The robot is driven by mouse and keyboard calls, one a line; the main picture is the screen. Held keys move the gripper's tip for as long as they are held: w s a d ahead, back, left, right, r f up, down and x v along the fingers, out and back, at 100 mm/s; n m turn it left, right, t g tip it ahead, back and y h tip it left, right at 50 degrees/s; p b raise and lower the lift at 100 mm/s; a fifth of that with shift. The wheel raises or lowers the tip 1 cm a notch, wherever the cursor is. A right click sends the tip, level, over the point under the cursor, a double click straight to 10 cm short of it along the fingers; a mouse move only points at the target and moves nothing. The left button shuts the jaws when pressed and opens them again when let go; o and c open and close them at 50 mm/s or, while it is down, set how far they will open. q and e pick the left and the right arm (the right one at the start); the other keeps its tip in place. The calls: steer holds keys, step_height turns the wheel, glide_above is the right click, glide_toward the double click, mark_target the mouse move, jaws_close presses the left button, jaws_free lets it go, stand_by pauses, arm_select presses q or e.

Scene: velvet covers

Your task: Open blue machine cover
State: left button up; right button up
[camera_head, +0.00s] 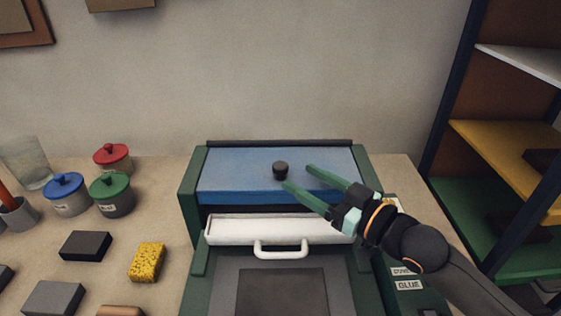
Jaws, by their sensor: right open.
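The blue machine cover (235,170) lies flat and closed on top of the green machine (193,220), with a small black knob (281,170) near its middle. My right gripper (296,178) comes in from the right with its two green fingers spread open. Its fingertips are just right of the knob, over the cover, and hold nothing. I cannot tell whether a finger touches the knob or the cover. My left gripper is not in view.
A white tray-like front with a white handle (281,252) sits below the cover. Lidded jars (112,197), a yellow sponge (147,262) and dark blocks (85,246) lie left on the table. A shelf unit (510,140) stands right; a wall is behind.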

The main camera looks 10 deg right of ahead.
mark_target(286, 169)
steer(key=x, duration=0.7)
steer(key=shift+s+p, duration=0.1)
steer(key=shift+p, duration=0.25)
jaws_close()
stand_by(1.1)
